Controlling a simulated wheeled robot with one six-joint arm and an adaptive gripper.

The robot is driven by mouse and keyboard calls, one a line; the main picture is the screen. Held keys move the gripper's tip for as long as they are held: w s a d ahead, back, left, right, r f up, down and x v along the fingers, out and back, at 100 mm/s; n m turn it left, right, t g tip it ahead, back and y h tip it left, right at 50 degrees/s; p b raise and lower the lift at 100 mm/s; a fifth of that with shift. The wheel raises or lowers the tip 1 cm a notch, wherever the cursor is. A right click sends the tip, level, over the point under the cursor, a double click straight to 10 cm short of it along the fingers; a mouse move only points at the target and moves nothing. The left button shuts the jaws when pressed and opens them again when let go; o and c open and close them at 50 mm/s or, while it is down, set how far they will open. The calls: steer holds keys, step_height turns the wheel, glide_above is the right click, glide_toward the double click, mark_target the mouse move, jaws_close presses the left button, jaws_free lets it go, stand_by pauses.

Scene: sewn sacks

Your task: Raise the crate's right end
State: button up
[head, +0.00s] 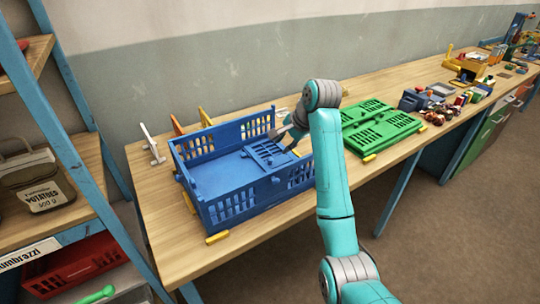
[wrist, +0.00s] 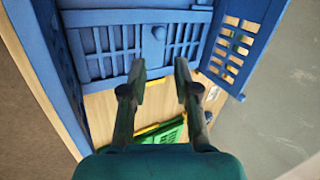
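The blue crate (head: 222,214) stands on the workbench with its front, back and left walls upright. Its right end (head: 266,153) is a slotted panel folded down inward, lying about flat over the crate floor. In the wrist view the panel (wrist: 105,66) shows its slots and its edge close to my fingertips. My gripper (head: 286,138) is over the crate's right side, above the panel; its two fingers (wrist: 159,68) are apart with nothing between them. I cannot tell whether a fingertip touches the panel. My arm hides part of the crate's right side in the head view.
A folded green crate (head: 380,127) lies just right of the blue one. Tools and small parts (head: 440,95) crowd the bench further right. A blue-framed shelf (head: 75,115) stands at the left.

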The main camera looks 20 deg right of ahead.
mark_target(271, 159)
steer(key=x, duration=1)
steer(key=shift+f, duration=0.15)
jaws_close()
